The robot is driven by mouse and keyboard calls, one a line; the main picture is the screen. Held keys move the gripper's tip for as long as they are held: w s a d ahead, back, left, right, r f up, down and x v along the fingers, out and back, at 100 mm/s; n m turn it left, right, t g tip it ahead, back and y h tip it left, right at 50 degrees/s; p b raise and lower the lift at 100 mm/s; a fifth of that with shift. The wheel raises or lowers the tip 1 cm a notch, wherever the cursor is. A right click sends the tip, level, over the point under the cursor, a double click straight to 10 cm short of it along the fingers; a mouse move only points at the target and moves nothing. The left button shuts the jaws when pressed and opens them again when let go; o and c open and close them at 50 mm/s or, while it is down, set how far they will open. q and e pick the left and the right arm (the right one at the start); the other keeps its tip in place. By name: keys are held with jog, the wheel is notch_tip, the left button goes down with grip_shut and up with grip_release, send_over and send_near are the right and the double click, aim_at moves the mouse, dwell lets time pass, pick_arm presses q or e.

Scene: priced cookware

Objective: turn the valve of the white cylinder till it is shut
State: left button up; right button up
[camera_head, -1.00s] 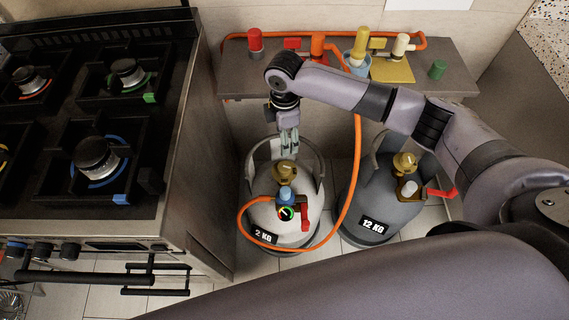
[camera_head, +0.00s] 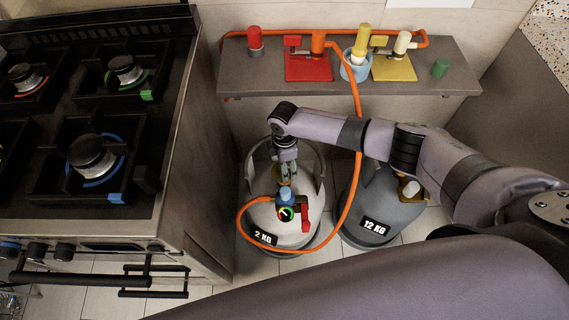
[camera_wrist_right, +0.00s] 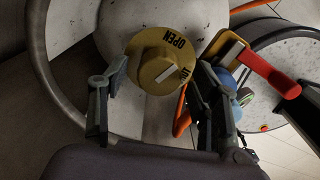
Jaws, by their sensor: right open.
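The white cylinder (camera_head: 262,214), marked 2 KG, stands on the floor beside the stove. Its valve is a brass-yellow knob (camera_wrist_right: 152,57) with a pale bar on its face and the word OPEN on its rim; a second word is partly hidden. In the head view, my right gripper (camera_head: 286,178) points down over the knob and mostly covers it. In the right wrist view, my right gripper (camera_wrist_right: 162,72) is open, with one finger on each side of the knob. I cannot tell whether either finger touches it. My left gripper is not in view.
A blue-topped regulator (camera_head: 286,195) with a gauge and red lever (camera_head: 305,219) sits close to the knob. An orange hose (camera_head: 352,198) loops around the cylinder. A grey 12 KG cylinder (camera_head: 357,205) stands at right, the stove (camera_head: 180,215) at left, a shelf (camera_head: 270,80) behind.

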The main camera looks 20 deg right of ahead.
jog(key=c, duration=1.1)
jog(key=shift+c, duration=0.2)
